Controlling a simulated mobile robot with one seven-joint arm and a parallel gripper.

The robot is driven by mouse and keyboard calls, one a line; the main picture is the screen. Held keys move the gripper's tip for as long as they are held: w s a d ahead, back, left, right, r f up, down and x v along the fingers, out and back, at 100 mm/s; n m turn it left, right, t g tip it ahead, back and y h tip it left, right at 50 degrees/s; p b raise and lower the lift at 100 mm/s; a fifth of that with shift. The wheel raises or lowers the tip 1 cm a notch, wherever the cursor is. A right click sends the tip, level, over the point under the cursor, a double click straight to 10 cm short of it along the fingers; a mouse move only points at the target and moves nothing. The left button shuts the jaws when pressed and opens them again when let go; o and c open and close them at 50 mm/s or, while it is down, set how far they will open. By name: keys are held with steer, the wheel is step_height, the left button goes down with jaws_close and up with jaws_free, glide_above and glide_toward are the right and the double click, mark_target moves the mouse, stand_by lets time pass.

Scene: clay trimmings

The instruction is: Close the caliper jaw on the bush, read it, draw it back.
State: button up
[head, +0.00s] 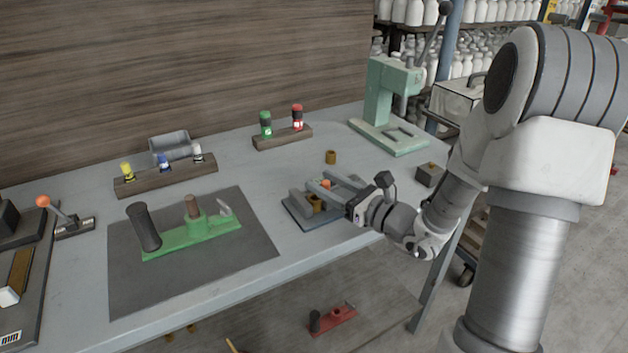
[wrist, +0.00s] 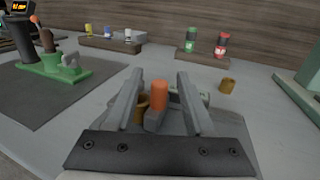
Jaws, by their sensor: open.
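The caliper, a dark base plate (head: 297,214) with a grey fixed block (head: 300,203), sits near the table's front edge in the head view. A brass bush (wrist: 139,106) stands in it at the left in the wrist view. The sliding jaw carries an orange knob (wrist: 159,95), which rises just right of the bush. My gripper (wrist: 158,85) is open, with one finger on each side of the knob and bush. I cannot tell whether either finger touches the knob. The gap between jaw and bush is hard to make out, and no reading is visible.
A second brass bush (head: 331,157) stands behind the caliper. A green press (head: 385,110) is at the back right. A dark mat (head: 125,285) with a green fixture (head: 190,238) lies to the left.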

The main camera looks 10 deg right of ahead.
steer(key=shift+x, duration=1.7)
jaws_close()
